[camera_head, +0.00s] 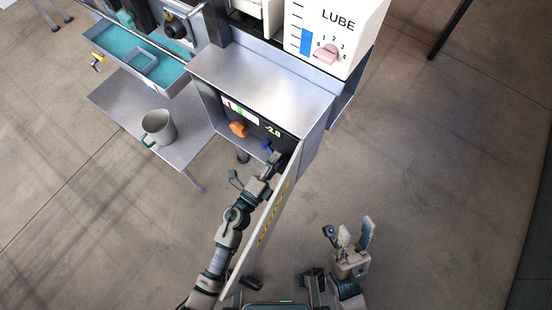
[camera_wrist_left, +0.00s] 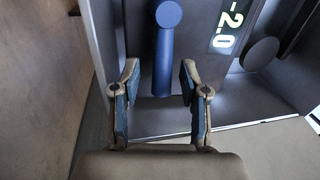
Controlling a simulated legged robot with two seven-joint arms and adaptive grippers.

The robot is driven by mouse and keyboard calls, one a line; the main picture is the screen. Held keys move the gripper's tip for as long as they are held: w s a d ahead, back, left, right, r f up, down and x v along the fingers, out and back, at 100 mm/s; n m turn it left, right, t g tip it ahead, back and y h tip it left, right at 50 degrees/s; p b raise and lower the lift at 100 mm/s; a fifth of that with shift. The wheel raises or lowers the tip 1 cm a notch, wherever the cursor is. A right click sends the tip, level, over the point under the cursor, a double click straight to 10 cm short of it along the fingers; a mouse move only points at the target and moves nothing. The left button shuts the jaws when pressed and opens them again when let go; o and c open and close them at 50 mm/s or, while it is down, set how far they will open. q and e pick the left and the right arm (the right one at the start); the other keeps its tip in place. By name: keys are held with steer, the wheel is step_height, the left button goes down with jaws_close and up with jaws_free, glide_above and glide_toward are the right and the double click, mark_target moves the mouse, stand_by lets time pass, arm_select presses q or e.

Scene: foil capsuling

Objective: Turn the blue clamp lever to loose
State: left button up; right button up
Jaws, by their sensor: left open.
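The blue clamp lever (camera_head: 267,146) is on the dark panel inside the metal cabinet, partly hidden by my left gripper (camera_head: 273,163). In the left wrist view the lever (camera_wrist_left: 166,42) has a round hub at the top and an arm pointing down. Its lower end is between the two fingers of my left gripper (camera_wrist_left: 159,82). The gripper is open, with a gap visible on each side of the lever. My right gripper (camera_head: 355,233) is open and empty, low in the head view, away from the cabinet.
An open cabinet door (camera_head: 264,230) with yellow lettering stands close along my left arm. An orange knob (camera_head: 238,129) and a "-2.0" display (camera_head: 272,130) share the panel. A grey mug (camera_head: 160,127) stands on a side shelf (camera_head: 196,148). A LUBE unit (camera_head: 335,28) is above right.

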arm_select(q)
jaws_close()
